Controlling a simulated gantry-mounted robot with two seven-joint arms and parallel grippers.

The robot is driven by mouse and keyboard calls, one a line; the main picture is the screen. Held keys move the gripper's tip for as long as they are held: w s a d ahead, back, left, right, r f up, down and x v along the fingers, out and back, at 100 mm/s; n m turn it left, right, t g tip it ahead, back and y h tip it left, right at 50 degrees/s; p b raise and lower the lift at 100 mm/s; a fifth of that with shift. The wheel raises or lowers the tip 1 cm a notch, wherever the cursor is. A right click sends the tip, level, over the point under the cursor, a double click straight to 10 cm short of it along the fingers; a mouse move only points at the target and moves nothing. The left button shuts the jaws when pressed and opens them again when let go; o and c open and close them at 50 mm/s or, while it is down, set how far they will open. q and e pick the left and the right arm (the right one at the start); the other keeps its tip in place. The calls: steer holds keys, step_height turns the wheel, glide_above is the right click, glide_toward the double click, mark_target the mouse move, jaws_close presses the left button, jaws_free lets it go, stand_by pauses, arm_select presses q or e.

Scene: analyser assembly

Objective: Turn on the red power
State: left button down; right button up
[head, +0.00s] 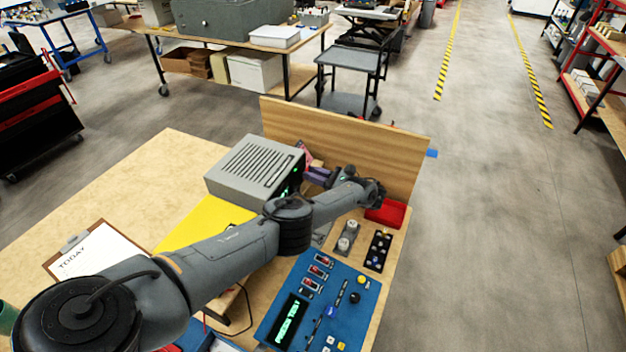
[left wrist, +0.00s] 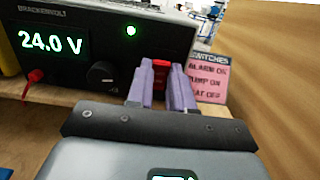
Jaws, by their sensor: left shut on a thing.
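The grey power supply (head: 252,168) stands on the bench in front of the wooden back board. In the left wrist view its black front (left wrist: 75,75) shows a lit "24.0 V" display and a lit green lamp. The red power switch (left wrist: 160,72) is on the right of that front, partly hidden by my fingers. My left gripper (head: 316,175) reaches the front from the right; its purple fingers (left wrist: 162,70) are at either side of the red switch and shut on it. The switch itself is hidden in the head view. My right gripper is not in view.
A pink switches sign (left wrist: 208,78) stands close beside the fingers, before the wooden board (head: 350,140). A blue panel (head: 345,283) with red switches, a red tray (head: 387,213) and a black button strip (head: 378,250) lie near my arm. A clipboard (head: 95,255) lies left.

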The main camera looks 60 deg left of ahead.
arm_select(q)
steer(key=shift+f, duration=0.1)
steer(key=c, duration=1)
jaws_free()
steer(key=b+v, duration=0.8)
steer(key=v, duration=0.2)
steer(key=shift+w+d, duration=0.2)
steer(key=shift+d, duration=0.15)
steer(key=shift+f, duration=0.1)
